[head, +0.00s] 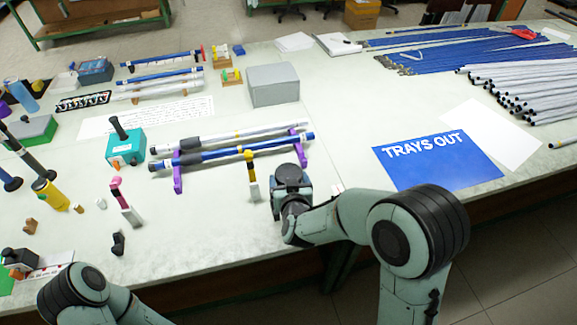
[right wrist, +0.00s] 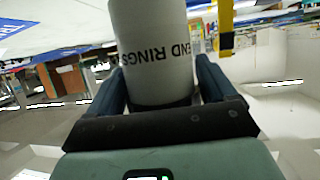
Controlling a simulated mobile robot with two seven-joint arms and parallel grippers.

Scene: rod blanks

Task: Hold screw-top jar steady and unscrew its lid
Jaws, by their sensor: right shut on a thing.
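A white cylinder (right wrist: 150,45) with upside-down black lettering, "END RINGS", stands between the fingers in the right wrist view. It looks like the screw-top jar. Its far end runs out of the top of that view, and I cannot make out a lid. My right gripper (right wrist: 163,82) is shut on it, with one dark finger on each side. In the head view my right gripper (head: 290,180) is over the table's front part, and the cylinder is hidden there. Only part of my left arm shows at the bottom left of the head view; its gripper is out of view.
Blue and white rods lie on a purple rack (head: 177,178) left of my right gripper. A yellow-and-white upright piece (head: 252,178) stands close beside it. A grey box (head: 273,85) is behind, and a blue "TRAYS OUT" sheet (head: 437,170) lies to the right. Small tools crowd the left.

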